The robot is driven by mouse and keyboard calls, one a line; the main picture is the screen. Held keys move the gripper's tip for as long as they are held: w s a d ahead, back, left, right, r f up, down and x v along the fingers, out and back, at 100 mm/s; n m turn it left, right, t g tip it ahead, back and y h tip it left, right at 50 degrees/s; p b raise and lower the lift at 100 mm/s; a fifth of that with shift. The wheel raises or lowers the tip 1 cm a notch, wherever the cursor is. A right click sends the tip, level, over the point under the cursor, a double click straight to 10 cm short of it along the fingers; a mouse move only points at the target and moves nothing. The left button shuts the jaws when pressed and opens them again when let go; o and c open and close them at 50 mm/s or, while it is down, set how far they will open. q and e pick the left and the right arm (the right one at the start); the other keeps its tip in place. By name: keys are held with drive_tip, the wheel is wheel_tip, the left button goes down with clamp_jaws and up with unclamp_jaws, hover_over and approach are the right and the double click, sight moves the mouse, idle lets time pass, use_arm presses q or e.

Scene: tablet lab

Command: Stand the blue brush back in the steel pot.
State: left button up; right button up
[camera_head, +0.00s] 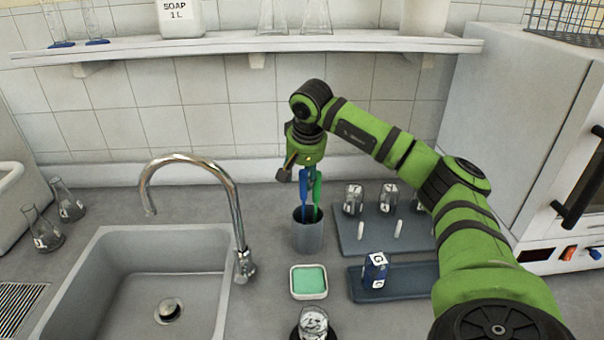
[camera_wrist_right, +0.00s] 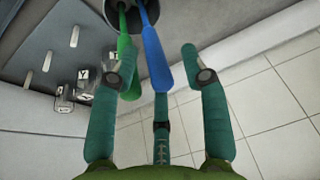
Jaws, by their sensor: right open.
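The steel pot (camera_head: 308,237) stands upright on the counter right of the sink. The blue brush (camera_head: 304,192) stands in it, handle up, beside a green brush (camera_head: 317,190). In the right wrist view, the blue brush (camera_wrist_right: 155,58) and green brush (camera_wrist_right: 126,52) rise from the pot (camera_wrist_right: 158,14), whose mouth is partly cut off. My right gripper (camera_head: 300,172) is above the pot, open, its fingers apart around the upper blue handle. The blue handle lies between the spread fingers; the green one is near the left finger. My left gripper is not seen.
A sponge dish (camera_head: 308,296) is in front of the pot. The faucet (camera_head: 243,225) stands close left. The shelf (camera_head: 250,45) is above.

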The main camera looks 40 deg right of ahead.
drive_tip(key=b+v, duration=0.1)
drive_tip(key=v, duration=1.1)
drive_tip(key=shift+b, duration=0.35)
drive_tip(key=shift+r, duration=0.15)
